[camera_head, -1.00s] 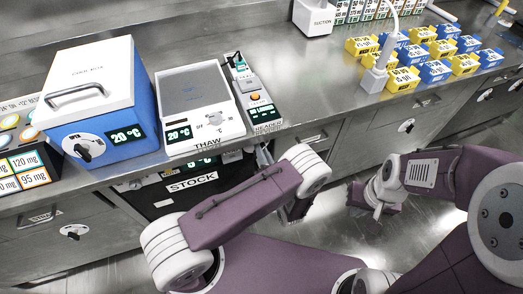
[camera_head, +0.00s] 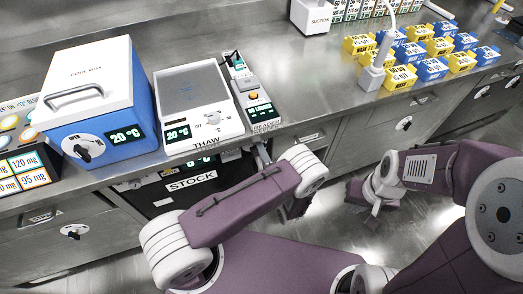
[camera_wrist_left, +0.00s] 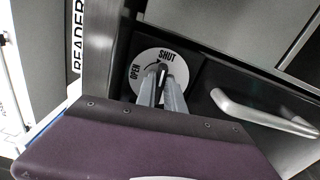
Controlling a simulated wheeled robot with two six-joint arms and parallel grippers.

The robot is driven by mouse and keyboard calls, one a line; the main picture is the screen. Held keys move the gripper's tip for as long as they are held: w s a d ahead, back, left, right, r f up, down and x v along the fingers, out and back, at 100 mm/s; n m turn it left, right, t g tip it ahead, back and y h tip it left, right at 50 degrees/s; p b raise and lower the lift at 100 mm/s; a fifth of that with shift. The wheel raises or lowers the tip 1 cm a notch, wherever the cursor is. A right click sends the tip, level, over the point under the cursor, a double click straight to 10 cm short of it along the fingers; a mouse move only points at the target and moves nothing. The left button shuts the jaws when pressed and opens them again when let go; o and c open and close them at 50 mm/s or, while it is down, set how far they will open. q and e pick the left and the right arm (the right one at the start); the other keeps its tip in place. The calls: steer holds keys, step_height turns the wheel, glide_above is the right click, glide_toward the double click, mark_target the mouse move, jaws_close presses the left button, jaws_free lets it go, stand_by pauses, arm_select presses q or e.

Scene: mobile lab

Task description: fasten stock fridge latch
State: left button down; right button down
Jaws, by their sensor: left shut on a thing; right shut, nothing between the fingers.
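The stock fridge (camera_head: 180,190) is the black unit with the STOCK label under the steel counter in the head view. Its latch is a white round dial (camera_wrist_left: 140,88) marked OPEN at the left and SHUT at the top in the left wrist view. My left gripper (camera_wrist_left: 162,76) is shut on the small dark latch handle at the dial's middle; the fingers hide much of it, so its exact angle is hard to tell. In the head view my left arm mostly hides this gripper (camera_head: 262,156). My right gripper (camera_head: 372,203) is shut and empty in front of the cabinets.
A pale bar handle (camera_wrist_left: 262,112) lies right of the dial. Above the fridge stand the thaw plate (camera_head: 200,105), the reader (camera_head: 252,95) and the blue cool box (camera_head: 95,100). Yellow and blue boxes (camera_head: 430,70) stand at the right of the counter.

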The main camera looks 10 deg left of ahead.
arm_select(q)
steer(key=shift+f+m, duration=0.15)
steer(key=shift+m, duration=0.55)
steer(key=c, duration=1.4)
jaws_free()
steer(key=shift+c, duration=0.2)
steer(key=v, duration=0.9)
